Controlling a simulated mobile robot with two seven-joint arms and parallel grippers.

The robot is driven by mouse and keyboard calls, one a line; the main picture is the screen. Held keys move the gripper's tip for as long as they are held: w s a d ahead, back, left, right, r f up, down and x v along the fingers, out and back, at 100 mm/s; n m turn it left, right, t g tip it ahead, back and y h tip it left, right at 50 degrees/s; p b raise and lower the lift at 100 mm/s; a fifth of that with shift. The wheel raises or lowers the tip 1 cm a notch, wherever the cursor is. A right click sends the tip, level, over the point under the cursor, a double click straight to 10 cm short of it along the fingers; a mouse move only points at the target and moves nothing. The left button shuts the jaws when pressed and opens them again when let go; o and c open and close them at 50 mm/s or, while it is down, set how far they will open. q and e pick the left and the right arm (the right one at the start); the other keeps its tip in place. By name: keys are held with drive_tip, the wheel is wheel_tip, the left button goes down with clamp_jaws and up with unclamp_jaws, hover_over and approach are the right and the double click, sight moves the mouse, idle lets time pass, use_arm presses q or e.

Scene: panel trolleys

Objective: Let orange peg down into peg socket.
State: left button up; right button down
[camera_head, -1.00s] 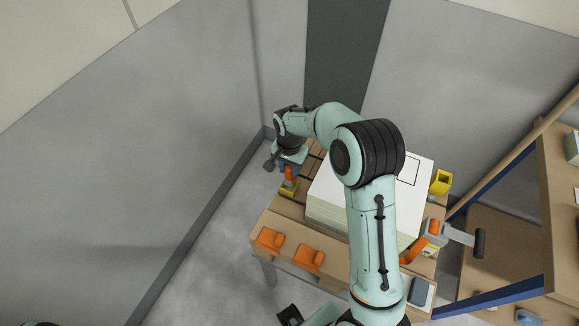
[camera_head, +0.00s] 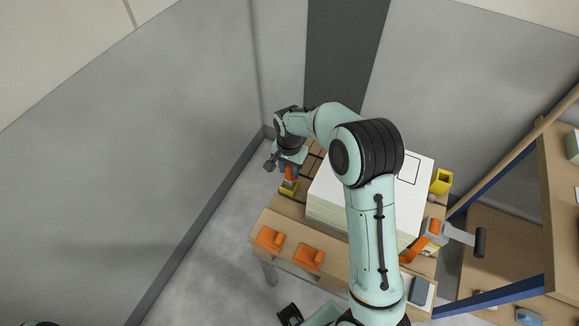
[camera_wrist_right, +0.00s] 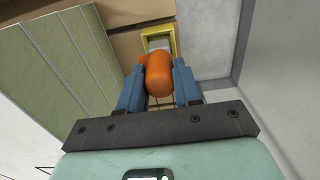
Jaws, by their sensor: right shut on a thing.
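My right gripper (camera_wrist_right: 158,85) is shut on the orange peg (camera_wrist_right: 159,77), one blue finger on either side of it. The yellow peg socket (camera_wrist_right: 175,34) lies just beyond the peg, and a grey part shows between them. I cannot tell how far the peg's end is inside it. In the head view, the right gripper (camera_head: 288,168) holds the peg (camera_head: 291,173) upright above the yellow socket (camera_head: 288,188) at the trolley's far left corner. My left gripper does not show clearly.
A stack of pale panels (camera_head: 330,208) stands on the wooden trolley right beside the socket. Two orange blocks (camera_head: 269,239) sit on the near edge. Floor left of the trolley is clear.

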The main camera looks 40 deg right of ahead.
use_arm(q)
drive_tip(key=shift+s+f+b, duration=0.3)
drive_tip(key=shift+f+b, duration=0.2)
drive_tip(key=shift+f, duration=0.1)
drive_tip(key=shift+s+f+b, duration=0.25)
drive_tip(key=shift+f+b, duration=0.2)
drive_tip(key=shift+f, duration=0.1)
use_arm(e)
drive_tip(key=shift+f, duration=1.85)
drive_tip(key=c, duration=0.7)
unclamp_jaws()
drive_tip(key=shift+r+p, duration=1.55)
drive_tip(key=shift+r, duration=1)
drive_tip(key=shift+r+p, duration=0.8)
drive_tip(key=shift+r, duration=0.75)
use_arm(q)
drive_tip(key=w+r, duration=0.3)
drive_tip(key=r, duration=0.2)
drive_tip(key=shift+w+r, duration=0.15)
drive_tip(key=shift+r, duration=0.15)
